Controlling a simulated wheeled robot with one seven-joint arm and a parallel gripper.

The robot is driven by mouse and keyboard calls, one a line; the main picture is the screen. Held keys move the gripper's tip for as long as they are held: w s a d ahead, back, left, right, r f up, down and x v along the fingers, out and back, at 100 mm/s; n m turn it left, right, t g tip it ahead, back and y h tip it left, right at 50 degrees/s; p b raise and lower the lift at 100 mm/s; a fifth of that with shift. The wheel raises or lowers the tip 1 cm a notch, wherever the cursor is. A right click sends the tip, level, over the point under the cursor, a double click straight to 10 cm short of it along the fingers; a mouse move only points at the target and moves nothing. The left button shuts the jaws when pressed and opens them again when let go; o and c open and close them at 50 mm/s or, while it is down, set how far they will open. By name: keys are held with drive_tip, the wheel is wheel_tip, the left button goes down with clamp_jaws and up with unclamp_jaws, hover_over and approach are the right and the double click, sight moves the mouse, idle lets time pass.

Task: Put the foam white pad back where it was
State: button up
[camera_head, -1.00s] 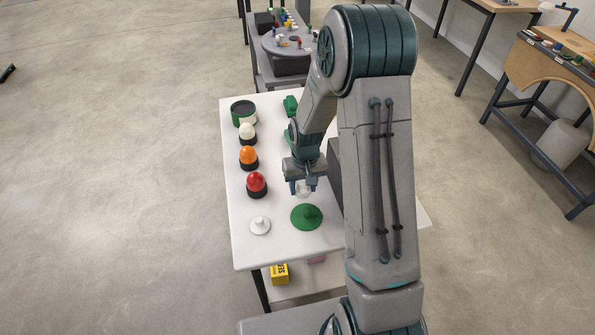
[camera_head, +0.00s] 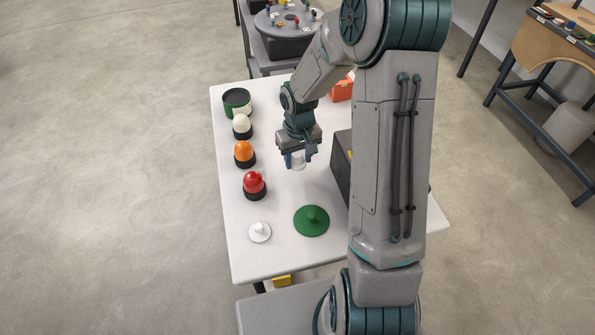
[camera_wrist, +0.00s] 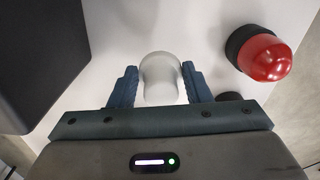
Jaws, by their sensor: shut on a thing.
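My gripper (camera_head: 297,163) is shut on a white rounded piece (camera_head: 298,161) and holds it above the white table. In the wrist view the same piece (camera_wrist: 160,78) sits between the two blue fingers (camera_wrist: 160,88); it looks smooth, with a narrower part towards me. I cannot tell whether it is the foam pad. A flat white disc with a knob (camera_head: 260,232) lies at the table's near left. A larger green disc with a knob (camera_head: 311,222) lies to its right. Both discs are apart from my gripper.
Red (camera_head: 254,183), orange (camera_head: 244,152) and white (camera_head: 242,124) domes on black bases line the left side, with a green tin (camera_head: 237,98) behind. A dark box (camera_head: 341,165) stands right of my gripper. A red-orange box (camera_head: 342,90) is farther back. The table's middle is clear.

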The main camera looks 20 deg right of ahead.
sight(298, 155)
drive_tip(key=shift+f, duration=2.65)
drive_tip(key=shift+f, duration=0.15)
drive_tip(key=o, duration=0.9)
wheel_tip(298, 155, up, 12)
drive_tip(key=shift+s+r+b, duration=0.1)
drive_tip(key=shift+r+b, duration=0.15)
drive_tip(key=shift+b, duration=0.15)
drive_tip(key=s+r+t, duration=0.1)
drive_tip(key=s+r, duration=0.3)
drive_tip(key=s, duration=0.2)
drive_tip(key=s+r+m+t, duration=0.1)
drive_tip(key=s+r, duration=0.3)
drive_tip(key=s, duration=0.3)
drive_tip(key=s+r+t, duration=0.1)
drive_tip(key=s+r, duration=0.4)
drive_tip(key=s, duration=0.2)
drive_tip(key=shift+s+a+r+m, duration=0.15)
drive_tip(key=shift+s+m, duration=0.1)
drive_tip(key=shift+m, duration=0.15)
